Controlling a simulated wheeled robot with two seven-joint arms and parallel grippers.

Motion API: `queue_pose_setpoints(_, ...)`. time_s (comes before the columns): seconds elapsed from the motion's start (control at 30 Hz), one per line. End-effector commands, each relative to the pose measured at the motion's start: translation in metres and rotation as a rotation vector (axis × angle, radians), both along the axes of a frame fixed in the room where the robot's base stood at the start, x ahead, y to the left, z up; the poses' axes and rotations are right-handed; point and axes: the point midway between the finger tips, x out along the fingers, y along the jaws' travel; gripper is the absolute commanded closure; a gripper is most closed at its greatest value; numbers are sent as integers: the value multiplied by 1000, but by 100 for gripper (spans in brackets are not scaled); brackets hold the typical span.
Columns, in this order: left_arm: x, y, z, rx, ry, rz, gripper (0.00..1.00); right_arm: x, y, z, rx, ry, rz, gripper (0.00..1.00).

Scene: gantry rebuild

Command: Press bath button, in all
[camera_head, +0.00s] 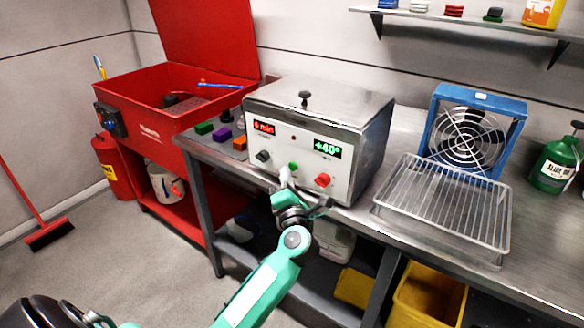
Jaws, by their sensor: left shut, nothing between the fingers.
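The bath (318,128) is a grey metal box with a lidded top and a black knob, standing on the steel workbench. Its front panel has a red display (264,127), a green display (327,149), a black knob (262,157), a green button (293,167) and a red knob (322,180). My left gripper (285,172) is shut and empty, its tips at the panel just below and left of the green button. I cannot tell whether they touch the panel or the button. My right gripper is not in view.
A wire rack (445,205) and a blue fan (474,130) stand right of the bath on the workbench (400,135). Coloured blocks (222,134) lie left of it. A red parts washer (150,110) stands at the left. A yellow bin (428,297) is under the bench.

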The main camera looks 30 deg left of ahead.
Motion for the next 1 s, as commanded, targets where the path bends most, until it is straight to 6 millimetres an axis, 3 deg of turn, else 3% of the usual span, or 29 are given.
queue_pose_setpoints(1.0,12,-1,0,0,0,1,100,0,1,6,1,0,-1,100)
